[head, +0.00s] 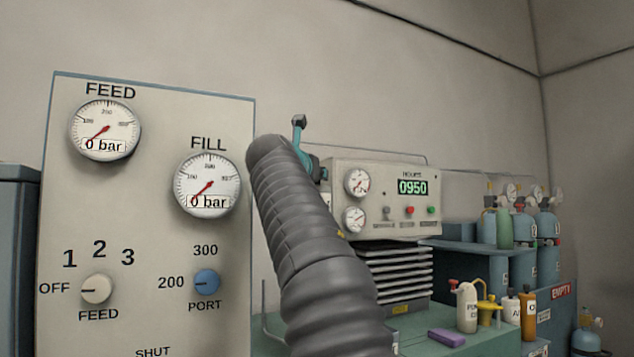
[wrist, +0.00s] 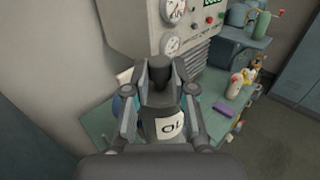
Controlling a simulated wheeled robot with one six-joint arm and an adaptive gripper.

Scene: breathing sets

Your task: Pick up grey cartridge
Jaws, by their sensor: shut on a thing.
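The grey cartridge (wrist: 160,98) is in the wrist view, between the two fingers of my gripper (wrist: 160,76). It has a dark cap and a white label reading "OL", with the rest of the label cut off. The gripper is shut on it, one finger on each side. The cartridge's lower end is hidden by my wrist.
A purple block (head: 446,338) and several bottles (head: 467,307) stand at the right. A gauge panel (head: 150,235) is at the left, cylinders (head: 548,235) at the back.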

